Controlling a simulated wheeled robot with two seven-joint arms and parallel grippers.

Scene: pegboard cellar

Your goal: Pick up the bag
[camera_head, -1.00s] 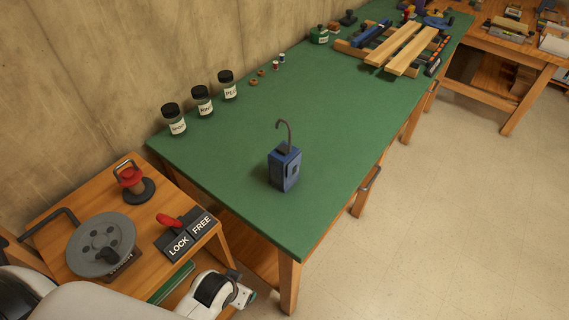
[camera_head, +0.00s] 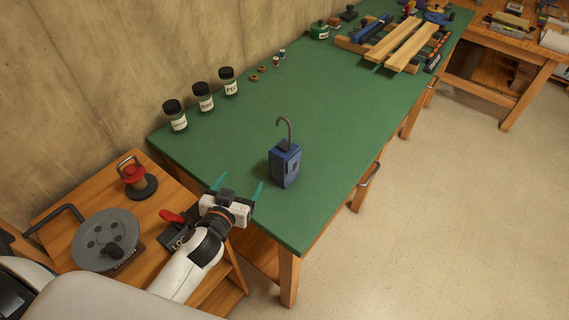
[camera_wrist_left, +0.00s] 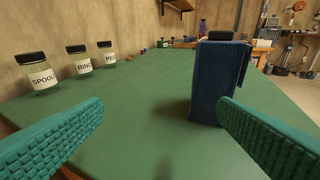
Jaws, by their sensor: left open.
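The bag (camera_head: 284,163) is a small dark blue upright block with a thin hooked handle rising from its top. It stands on the green bench top (camera_head: 250,130) near the bench's near end. In the left wrist view the bag (camera_wrist_left: 212,85) stands upright ahead, right of centre, just beyond the right fingertip. My left gripper (camera_head: 238,186) is open and empty, its teal fingers pointing toward the bench, to the left of the bag and apart from it. Both fingers (camera_wrist_left: 160,108) show wide apart in the left wrist view. My right gripper is not in view.
Several labelled jars (camera_head: 203,97) line the wall side of the bench. Small spools (camera_head: 276,59) lie beyond them. Wooden planks (camera_head: 403,44) and tools fill the far end. A side table with a grey disc (camera_head: 88,240) and a red-knobbed piece (camera_head: 134,175) is at left.

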